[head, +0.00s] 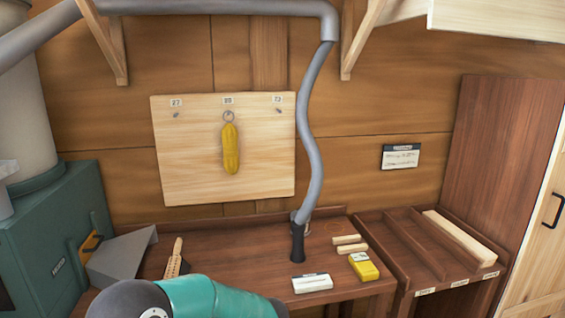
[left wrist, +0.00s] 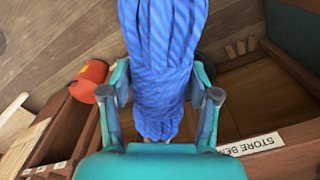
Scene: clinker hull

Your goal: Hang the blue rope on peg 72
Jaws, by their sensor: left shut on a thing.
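In the left wrist view a bundled blue rope (left wrist: 165,60) is held between the fingers of my left gripper (left wrist: 162,97), which is shut on it. In the head view a pale wooden board (head: 195,165) on the wall carries three small number labels. The right label (head: 278,99) looks like 72 or 73, with a bare peg (head: 279,110) below it. The left label (head: 176,103) looks like 27, also with a bare peg (head: 176,115). A yellow hank (head: 230,150) hangs by a ring from the middle peg. The rope and both grippers are out of the head view.
A grey hose (head: 314,140) comes down just right of the board to a black nozzle (head: 297,243) on the bench (head: 225,262). A yellow box (head: 364,268) and wood blocks lie there. A green machine (head: 55,230) stands left. An orange-red cylinder (left wrist: 88,80) shows in the wrist view.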

